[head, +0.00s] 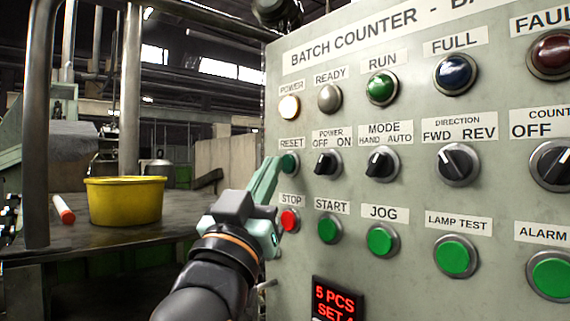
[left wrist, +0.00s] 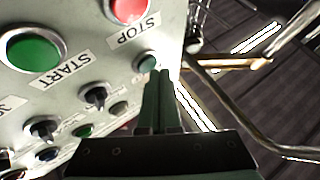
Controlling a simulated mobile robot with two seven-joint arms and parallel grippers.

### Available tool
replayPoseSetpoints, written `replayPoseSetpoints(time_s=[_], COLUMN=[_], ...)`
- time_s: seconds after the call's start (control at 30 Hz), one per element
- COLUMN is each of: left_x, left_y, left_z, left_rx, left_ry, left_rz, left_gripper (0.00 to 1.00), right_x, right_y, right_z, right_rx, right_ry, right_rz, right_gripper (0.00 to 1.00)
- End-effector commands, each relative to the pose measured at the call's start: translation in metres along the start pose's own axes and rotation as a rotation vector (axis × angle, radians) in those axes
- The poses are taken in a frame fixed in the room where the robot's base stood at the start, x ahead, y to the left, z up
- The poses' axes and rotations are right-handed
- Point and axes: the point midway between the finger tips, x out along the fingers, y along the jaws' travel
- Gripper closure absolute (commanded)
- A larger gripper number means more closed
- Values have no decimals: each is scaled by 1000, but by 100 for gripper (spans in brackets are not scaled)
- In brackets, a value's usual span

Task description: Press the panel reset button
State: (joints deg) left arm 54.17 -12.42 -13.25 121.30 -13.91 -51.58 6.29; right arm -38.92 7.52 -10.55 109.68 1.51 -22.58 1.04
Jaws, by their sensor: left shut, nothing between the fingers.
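The panel (head: 420,90) is a grey control board marked BATCH COUNTER. Its RESET button (head: 289,164) is a small dark green button at the left edge, below the POWER lamp and above the red STOP button (head: 289,220). My left gripper (head: 274,163) is shut and empty, with its green fingertips right at the RESET button, covering part of its left side. In the left wrist view the green RESET button (left wrist: 147,62) shows just beyond the fingertips (left wrist: 160,72). I cannot tell whether they touch it or whether it is pressed in. My right gripper is not in view.
The START button (head: 329,228) and the POWER switch (head: 326,163) sit close to the right of my gripper. The POWER lamp (head: 289,107) is lit.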

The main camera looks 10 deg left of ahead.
Motion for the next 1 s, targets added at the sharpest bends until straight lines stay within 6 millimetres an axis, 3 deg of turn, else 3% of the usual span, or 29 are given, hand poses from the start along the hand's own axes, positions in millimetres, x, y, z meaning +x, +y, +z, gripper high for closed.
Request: replayPoseSetpoints(time_s=[1.0], left_x=[6], left_y=[5], left_z=[5], left_rx=[-1], left_ry=[-1], left_rz=[1], left_gripper=[100], right_x=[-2], right_y=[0], right_z=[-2], right_rx=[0], right_ry=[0], right_rz=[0], right_gripper=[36])
